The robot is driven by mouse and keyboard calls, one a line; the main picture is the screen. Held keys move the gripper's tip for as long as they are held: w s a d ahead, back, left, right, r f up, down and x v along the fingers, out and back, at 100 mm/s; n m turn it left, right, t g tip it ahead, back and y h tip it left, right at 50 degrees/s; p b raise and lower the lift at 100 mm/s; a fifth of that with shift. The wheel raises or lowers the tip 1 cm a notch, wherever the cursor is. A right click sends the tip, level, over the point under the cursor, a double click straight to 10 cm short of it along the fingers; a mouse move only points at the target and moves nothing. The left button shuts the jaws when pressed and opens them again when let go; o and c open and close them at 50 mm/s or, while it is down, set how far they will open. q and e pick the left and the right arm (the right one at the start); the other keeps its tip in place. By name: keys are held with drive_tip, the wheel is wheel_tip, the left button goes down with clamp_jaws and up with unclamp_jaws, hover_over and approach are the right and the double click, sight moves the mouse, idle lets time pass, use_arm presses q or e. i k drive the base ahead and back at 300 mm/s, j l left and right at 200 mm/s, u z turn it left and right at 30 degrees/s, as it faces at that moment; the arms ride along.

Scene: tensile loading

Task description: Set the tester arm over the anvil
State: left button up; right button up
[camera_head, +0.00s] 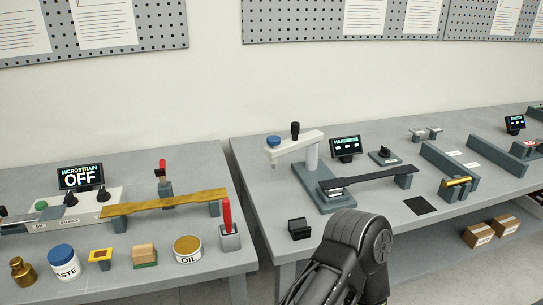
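The hardness tester stands on the right-hand table, with a grey base (312,185) and a pale upright post (311,155). Its white tester arm (295,143) is swung out to the left of the post. A blue-topped head (273,141) on the arm's left end hangs left of the base, away from the anvil. A black knob (295,130) stands on the arm. The anvil seems to be the small metal block (335,189) at the base's right side, partly hidden under one end of a dark bar (368,179). Neither gripper's fingertips show.
A dark link of my own arm rises at bottom centre, in front of the table. A black block (299,229) sits near the front edge. A "HARDNESS" display (346,146) stands behind the post. A gap separates the left table (150,170), which holds jars and a brass-coloured bar (165,203).

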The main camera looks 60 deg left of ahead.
sight(297, 141)
drive_tip(key=i+l, duration=0.4)
drive_tip(key=u, duration=2.3)
